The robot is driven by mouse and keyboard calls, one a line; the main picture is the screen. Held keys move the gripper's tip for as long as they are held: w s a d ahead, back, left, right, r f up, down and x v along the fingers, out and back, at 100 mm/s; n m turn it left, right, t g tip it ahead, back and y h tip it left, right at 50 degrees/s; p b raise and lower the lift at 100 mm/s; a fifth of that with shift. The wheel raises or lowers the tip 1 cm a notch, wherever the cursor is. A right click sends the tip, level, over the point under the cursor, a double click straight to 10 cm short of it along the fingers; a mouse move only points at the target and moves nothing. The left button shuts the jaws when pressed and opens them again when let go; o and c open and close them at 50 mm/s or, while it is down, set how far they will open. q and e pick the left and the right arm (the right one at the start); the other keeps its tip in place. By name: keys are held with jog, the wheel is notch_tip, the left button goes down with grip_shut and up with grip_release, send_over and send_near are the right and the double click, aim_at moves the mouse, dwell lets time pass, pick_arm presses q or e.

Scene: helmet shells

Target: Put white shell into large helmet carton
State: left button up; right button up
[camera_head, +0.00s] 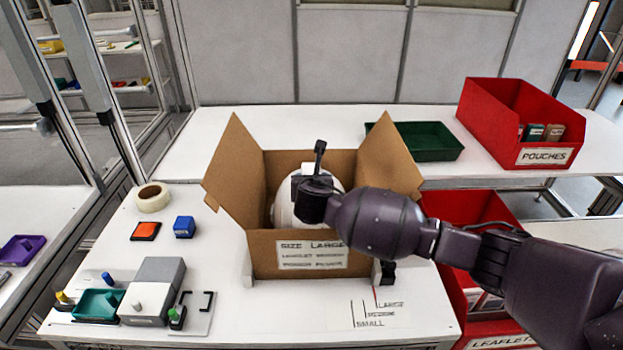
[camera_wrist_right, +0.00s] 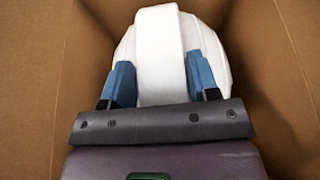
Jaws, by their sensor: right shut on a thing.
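The white shell (camera_head: 284,207) is inside the open large helmet carton (camera_head: 263,250), partly hidden behind my right gripper (camera_head: 314,187). The carton is brown, with a "SIZE LARGE" label on its front and its side flaps spread out. In the right wrist view the gripper (camera_wrist_right: 160,88) has its blue fingers on both sides of a raised white band of the shell (camera_wrist_right: 200,40), shut on it. Brown carton walls (camera_wrist_right: 30,90) surround the shell there. Whether the shell touches the carton floor is hidden. My left gripper is not in view.
A green tray (camera_head: 430,140) and a red "POUCHES" bin (camera_head: 490,125) stand behind and to the right. A red "LEAFLETS" bin (camera_head: 450,207) is below right, partly behind my arm. Tape (camera_head: 153,197), an orange pad (camera_head: 145,231) and a blue block (camera_head: 184,227) lie left of the carton.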

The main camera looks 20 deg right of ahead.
jog(key=shift+f+b, duration=0.45)
jog(key=shift+f, duration=0.9)
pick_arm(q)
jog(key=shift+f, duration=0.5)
pick_arm(e)
jog(key=o, duration=1.5)
jog(key=shift+o, duration=0.2)
jog(key=v, duration=0.3)
jog(key=shift+s+a+r+p, duration=0.1)
jog(key=shift+s+r+p, duration=0.1)
jog(key=shift+s+p, duration=0.15)
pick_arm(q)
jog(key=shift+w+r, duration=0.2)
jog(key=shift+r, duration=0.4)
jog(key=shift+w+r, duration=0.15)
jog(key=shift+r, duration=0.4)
pick_arm(e)
jog(key=v, duration=0.7)
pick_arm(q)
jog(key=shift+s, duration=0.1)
